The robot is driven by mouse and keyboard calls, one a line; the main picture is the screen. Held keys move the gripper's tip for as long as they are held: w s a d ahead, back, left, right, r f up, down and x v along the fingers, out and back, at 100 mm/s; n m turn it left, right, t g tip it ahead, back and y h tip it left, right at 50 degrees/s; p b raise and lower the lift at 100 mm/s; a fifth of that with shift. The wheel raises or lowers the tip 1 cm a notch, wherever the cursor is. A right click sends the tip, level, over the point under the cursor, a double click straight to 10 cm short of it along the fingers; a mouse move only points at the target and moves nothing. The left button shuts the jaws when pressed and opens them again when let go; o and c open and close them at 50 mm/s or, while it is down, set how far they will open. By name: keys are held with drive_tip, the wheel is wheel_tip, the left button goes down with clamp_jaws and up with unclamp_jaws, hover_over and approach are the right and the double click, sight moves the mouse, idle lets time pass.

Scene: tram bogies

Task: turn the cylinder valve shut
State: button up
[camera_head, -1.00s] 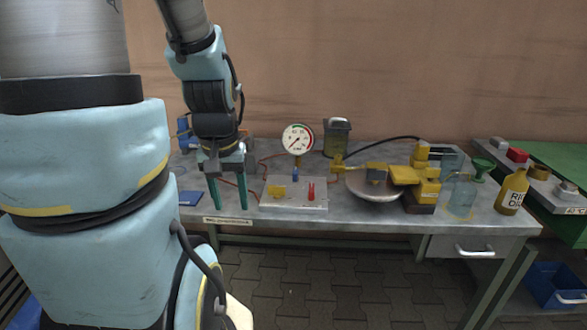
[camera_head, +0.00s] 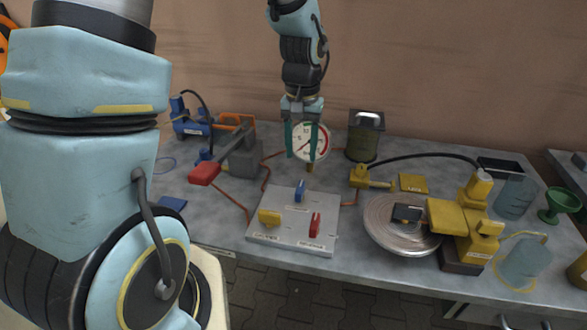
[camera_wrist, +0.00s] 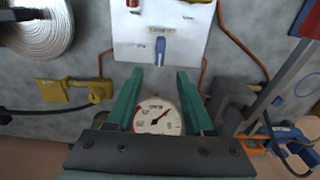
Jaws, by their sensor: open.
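A light grey valve panel (camera_head: 265,222) lies on the workbench with three lever handles: yellow (camera_head: 269,217), red (camera_head: 315,223) and blue (camera_head: 299,190). Small labels sit beside them, too small to read surely, so I cannot tell which is the cylinder valve. A round dial gauge (camera_head: 323,143) stands behind the panel. My gripper (camera_head: 301,156) points down with green fingers apart and empty, in front of the gauge and above the panel's back edge. In the wrist view the blue handle (camera_wrist: 160,51) lies just beyond the open fingertips, roughly centred between them, apparently untouched.
A grey block with a red-ended lever (camera_head: 204,173) stands left of the panel. A coiled disc (camera_head: 381,240) and yellow fittings (camera_head: 455,216) lie to the right. A dark canister (camera_head: 364,138) stands behind. Thin orange pipes run around the panel.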

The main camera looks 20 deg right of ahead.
sight(300, 187)
wheel_tip(300, 187, down, 10)
drive_tip(key=shift+f+p, duration=0.25)
drive_tip(key=shift+p, duration=0.6)
clamp_jaws()
